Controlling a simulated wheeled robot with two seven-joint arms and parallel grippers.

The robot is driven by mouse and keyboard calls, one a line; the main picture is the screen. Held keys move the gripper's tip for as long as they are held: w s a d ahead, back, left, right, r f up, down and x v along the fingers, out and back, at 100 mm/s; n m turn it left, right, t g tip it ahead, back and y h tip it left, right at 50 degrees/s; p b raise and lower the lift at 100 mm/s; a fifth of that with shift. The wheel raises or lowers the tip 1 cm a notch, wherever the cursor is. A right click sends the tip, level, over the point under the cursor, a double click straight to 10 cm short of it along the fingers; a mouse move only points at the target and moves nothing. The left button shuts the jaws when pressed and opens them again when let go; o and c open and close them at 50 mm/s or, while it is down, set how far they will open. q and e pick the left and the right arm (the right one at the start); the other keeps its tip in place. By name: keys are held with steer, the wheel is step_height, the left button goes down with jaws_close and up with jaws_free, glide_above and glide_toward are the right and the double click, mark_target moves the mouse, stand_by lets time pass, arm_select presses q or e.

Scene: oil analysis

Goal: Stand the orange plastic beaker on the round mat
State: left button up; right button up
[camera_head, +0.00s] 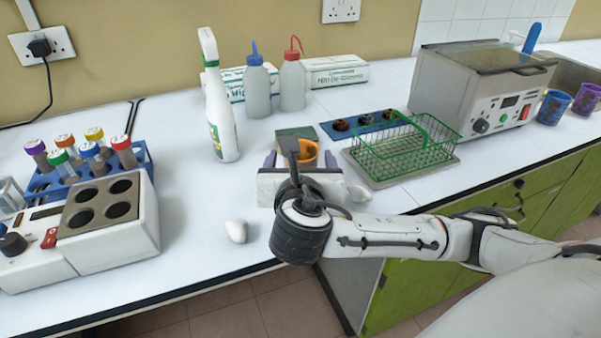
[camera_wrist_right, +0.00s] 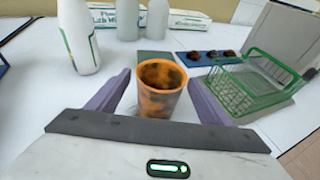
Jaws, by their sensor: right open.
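The orange plastic beaker (camera_head: 307,152), mottled with dark patches, stands upright on the white bench. It also shows in the right wrist view (camera_wrist_right: 158,95), with its open mouth up. My right gripper (camera_head: 300,160) is open, with its purple fingers (camera_wrist_right: 160,80) on either side of the beaker. A narrow gap shows on the left; on the right the finger is very close, and I cannot tell if it touches. I cannot make out a round mat in either view. My left gripper is not in view.
A flat green piece (camera_wrist_right: 155,58) lies behind the beaker. A green wire basket (camera_head: 405,150) and a blue holder (camera_head: 360,124) are to the right. A white spray bottle (camera_head: 219,110) stands to the left. A small white lump (camera_head: 237,231) lies near the front edge.

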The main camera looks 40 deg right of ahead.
steer(key=shift+w+d, duration=0.15)
steer(key=shift+w, duration=0.05)
steer(key=c, duration=1.2)
